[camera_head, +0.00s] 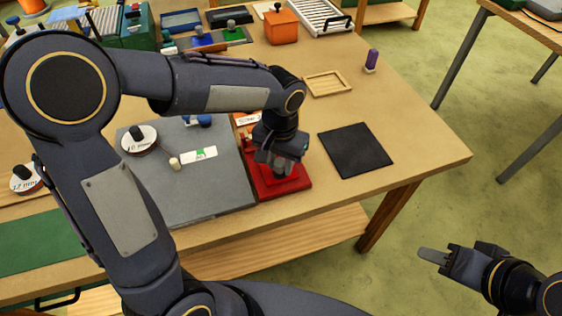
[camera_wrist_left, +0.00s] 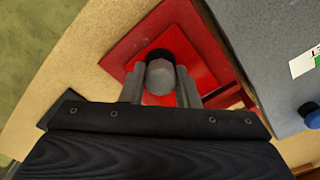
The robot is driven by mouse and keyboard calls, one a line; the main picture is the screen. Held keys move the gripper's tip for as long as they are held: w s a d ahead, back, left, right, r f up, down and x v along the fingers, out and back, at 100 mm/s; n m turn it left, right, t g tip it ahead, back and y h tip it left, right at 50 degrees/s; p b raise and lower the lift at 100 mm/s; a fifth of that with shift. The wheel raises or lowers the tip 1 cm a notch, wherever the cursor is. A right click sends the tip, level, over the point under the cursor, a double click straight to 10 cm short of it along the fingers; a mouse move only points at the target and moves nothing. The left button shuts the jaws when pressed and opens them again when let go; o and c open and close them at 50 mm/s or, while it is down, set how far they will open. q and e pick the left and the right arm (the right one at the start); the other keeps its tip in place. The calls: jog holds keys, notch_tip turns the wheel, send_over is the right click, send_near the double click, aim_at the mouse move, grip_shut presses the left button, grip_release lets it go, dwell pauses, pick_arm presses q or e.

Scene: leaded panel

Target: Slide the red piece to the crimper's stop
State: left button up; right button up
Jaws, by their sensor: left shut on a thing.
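A flat red square base (camera_head: 305,183) lies at the table's front edge, right of a grey slab; it also shows in the wrist view (camera_wrist_left: 125,45). A narrower raised red part (camera_wrist_left: 195,30) lies on it. My left gripper (camera_head: 273,172) points down over the base. In the wrist view its fingers (camera_wrist_left: 160,88) are shut on a round grey knob (camera_wrist_left: 159,76) with a black part behind it. I cannot tell which red part is the piece, and I cannot make out the stop. My right gripper (camera_head: 436,256) is off the table at lower right; its finger gap is unclear.
The grey slab (camera_head: 215,190) carries a small white label with a green mark (camera_head: 199,154). A black mat (camera_head: 354,150) and a wooden tray (camera_head: 327,83) lie to the right. A purple bottle (camera_head: 371,61) stands farther back. The table's right front corner is clear.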

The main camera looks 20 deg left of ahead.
pick_arm(q)
jog(key=shift+w+a, duration=0.25)
jog(key=shift+w, duration=0.1)
jog(key=o, duration=1)
jog(key=shift+r, duration=0.1)
